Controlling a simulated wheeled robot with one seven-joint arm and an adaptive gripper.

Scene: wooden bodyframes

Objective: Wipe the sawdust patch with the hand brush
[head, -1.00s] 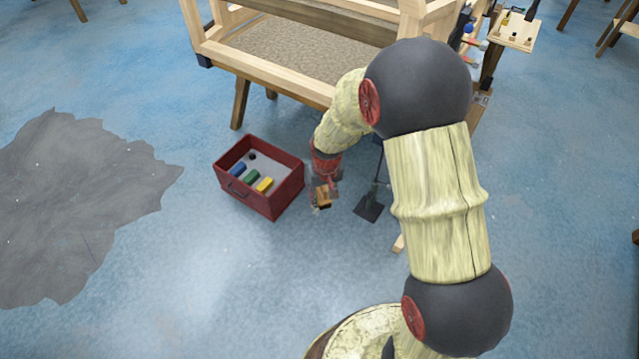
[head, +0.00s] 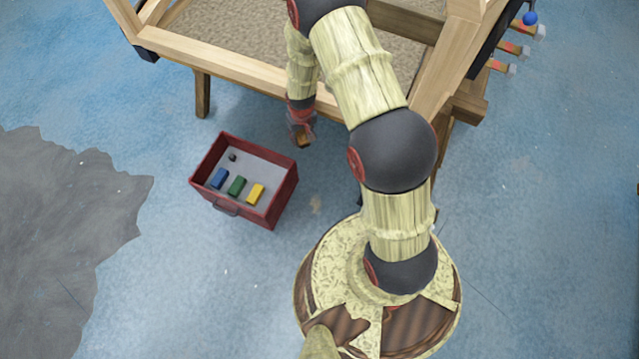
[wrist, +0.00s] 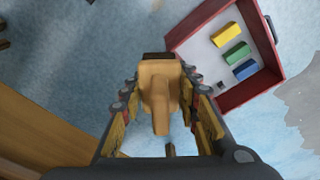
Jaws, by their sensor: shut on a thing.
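My gripper (head: 301,131) is shut on the hand brush. The brush shows in the wrist view as a tan wooden body with a handle (wrist: 160,95) between the fingers and a dark end. In the head view only a small brown part of the brush (head: 303,141) shows, low beside the wooden frame and right of the red box. No patch is clearly sawdust. A faint tan spot (head: 316,205) lies on the blue floor right of the box, and I cannot tell what it is.
A red open box (head: 285,190) holds blue, green and yellow blocks. A wooden frame (head: 235,72) with a speckled tan inner surface stands behind, on legs. A large ragged grey patch (head: 60,230) covers the floor at left. Blue floor between patch and box is clear.

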